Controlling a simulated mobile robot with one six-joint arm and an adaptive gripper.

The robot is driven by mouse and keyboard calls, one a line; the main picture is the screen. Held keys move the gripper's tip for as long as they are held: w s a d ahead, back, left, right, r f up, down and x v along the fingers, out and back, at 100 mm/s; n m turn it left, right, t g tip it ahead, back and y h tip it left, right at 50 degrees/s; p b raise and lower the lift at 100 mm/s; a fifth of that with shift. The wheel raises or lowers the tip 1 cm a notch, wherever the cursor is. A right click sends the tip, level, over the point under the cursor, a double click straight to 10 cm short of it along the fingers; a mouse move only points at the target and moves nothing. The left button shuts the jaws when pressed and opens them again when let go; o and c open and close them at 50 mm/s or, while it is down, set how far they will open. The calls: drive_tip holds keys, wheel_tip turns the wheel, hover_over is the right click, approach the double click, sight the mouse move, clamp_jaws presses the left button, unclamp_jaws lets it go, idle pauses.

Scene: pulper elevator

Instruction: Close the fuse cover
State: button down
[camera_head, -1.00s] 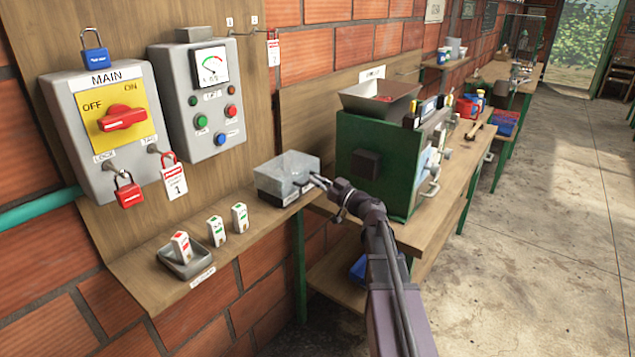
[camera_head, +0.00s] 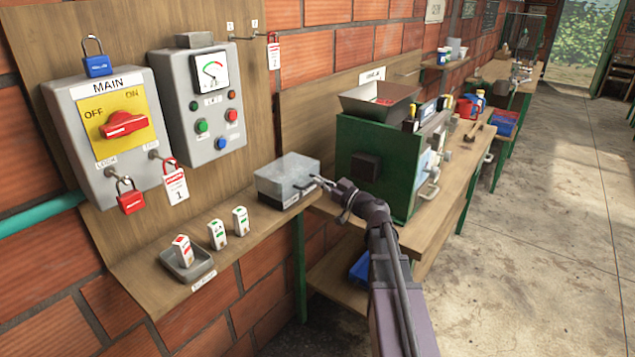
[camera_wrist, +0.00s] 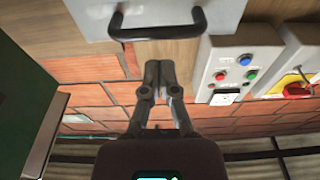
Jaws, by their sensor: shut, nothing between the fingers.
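The fuse box, a pale grey box with a semi-clear cover (camera_head: 287,178), sits on the wooden shelf below the control panels. The cover looks lowered over the box, but I cannot tell whether it is fully flush. My gripper (camera_head: 318,182) is at the box's right front edge, shut and empty. In the wrist view, the cover's grey face fills the top with a black handle (camera_wrist: 157,30) on it. My gripper (camera_wrist: 160,65) points toward the handle, its fingertips apart from it.
A tray (camera_head: 186,262) with a fuse-like block stands on the shelf, two more blocks (camera_head: 217,234) beside it. A green machine (camera_head: 365,170) with a hopper stands close right of my arm. The MAIN switch panel (camera_head: 100,135) is on the wall. The floor at right is clear.

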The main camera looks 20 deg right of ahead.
drive_tip(key=s+d+f+b, duration=0.4)
drive_tip(key=s+f+b, duration=0.1)
drive_tip(key=b, duration=0.1)
drive_tip(key=shift+s+f, duration=0.4)
idle(0.7)
drive_tip(key=shift+d, duration=0.1)
idle(0.4)
